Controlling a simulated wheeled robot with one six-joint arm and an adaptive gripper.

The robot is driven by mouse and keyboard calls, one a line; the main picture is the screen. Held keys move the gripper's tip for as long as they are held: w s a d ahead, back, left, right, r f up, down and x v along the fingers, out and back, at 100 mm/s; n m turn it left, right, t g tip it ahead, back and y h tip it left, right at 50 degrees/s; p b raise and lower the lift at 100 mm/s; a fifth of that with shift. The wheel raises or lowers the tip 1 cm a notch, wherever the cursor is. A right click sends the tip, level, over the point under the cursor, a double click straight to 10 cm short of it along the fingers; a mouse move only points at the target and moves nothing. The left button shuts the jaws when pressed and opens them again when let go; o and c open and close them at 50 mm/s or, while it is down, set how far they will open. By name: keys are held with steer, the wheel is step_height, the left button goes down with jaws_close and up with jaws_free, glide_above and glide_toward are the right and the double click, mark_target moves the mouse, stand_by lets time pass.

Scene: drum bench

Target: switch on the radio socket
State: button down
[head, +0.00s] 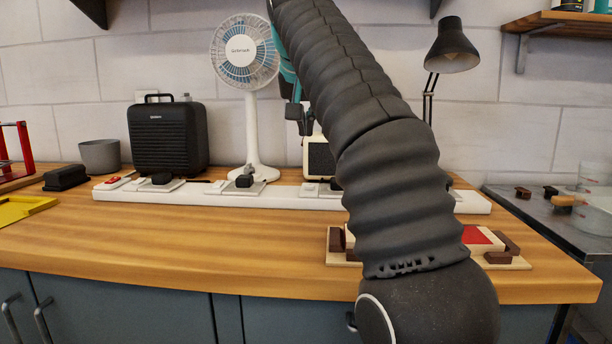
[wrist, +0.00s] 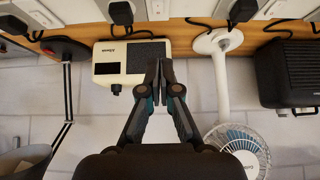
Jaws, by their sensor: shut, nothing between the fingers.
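The cream radio (head: 318,158) with a dark speaker front stands at the back of the bench, partly hidden by my arm in the head view. It also shows in the wrist view (wrist: 130,68), which looks upside down. A long white power strip (head: 285,199) runs in front of it. The radio's black plug (wrist: 121,13) sits in a socket, with a white switch (wrist: 158,10) beside it; whether that switch is on cannot be told. My gripper (wrist: 159,64) is shut and empty, its fingertips over the radio's edge in the wrist view. In the head view it (head: 295,112) is near the fan and radio.
A white fan (head: 256,110) and a black heater-like box (head: 167,138) stand left of the radio. The strip bears other plugs (head: 244,181) and a red switch (head: 113,181). A dark lamp (head: 452,50) stands at right.

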steer(key=shift+w+d+f, duration=0.1)
steer(key=shift+d, duration=0.05)
glide_above(309, 186)
steer(key=s, duration=0.1)
step_height(309, 186, down, 8)
steer(key=shift+f+b, duration=0.1)
steer(key=shift+b, duration=0.25)
steer(key=shift+s+f+b, duration=0.2)
steer(key=shift+f+b, duration=0.15)
steer(key=shift+f, duration=0.2)
steer(key=shift+s+f+b, duration=0.15)
steer(key=shift+f+b, duration=0.2)
steer(key=shift+f, duration=0.85)
steer(key=shift+f+b, duration=0.15)
steer(key=shift+b, duration=0.3)
